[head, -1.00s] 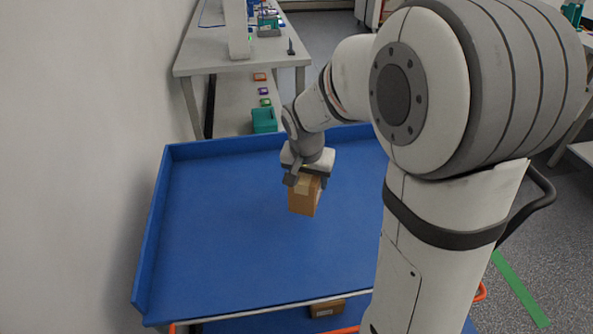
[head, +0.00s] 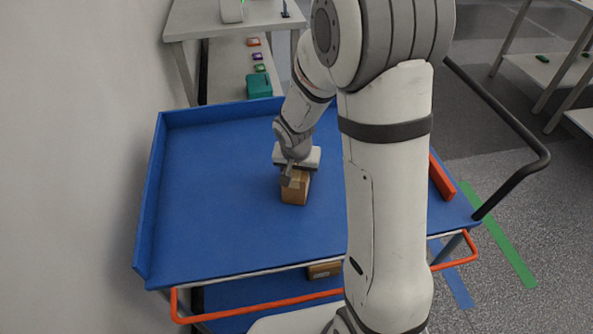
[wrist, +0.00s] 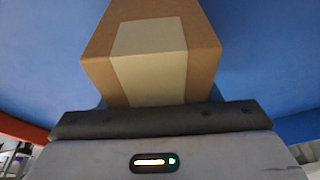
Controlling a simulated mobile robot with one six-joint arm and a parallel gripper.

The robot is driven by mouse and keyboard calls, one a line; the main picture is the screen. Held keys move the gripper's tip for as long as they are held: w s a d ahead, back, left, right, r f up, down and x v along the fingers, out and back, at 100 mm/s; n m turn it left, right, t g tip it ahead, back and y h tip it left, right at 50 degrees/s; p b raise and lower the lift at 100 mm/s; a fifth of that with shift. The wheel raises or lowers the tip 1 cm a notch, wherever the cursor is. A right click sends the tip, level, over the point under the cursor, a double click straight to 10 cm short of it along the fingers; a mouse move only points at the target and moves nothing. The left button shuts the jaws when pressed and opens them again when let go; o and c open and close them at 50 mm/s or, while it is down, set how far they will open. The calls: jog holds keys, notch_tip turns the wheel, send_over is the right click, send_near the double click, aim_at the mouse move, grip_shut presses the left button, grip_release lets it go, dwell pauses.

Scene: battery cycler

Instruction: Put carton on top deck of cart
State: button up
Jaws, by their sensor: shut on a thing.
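A brown carton (head: 295,190) with a pale label is held in my gripper (head: 293,173) at the cart's blue top deck (head: 220,240). In the wrist view the carton (wrist: 200,62) fills the space beyond the dark gripper edge (wrist: 160,119). My gripper is shut on the carton from above. The carton is over the middle of the deck; I cannot tell whether its underside touches the surface. Part of the deck is hidden behind my arm.
Another carton (head: 324,270) lies on the cart's lower deck. The top deck has raised blue rims and is otherwise clear where visible. An orange bar (head: 250,306) runs along the near side, and a black handle (head: 525,165) at the right. A table (head: 190,25) stands behind.

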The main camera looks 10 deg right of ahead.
jog(key=shift+r, duration=0.1)
jog(key=o, duration=1.3)
jog(key=shift+o, duration=0.2)
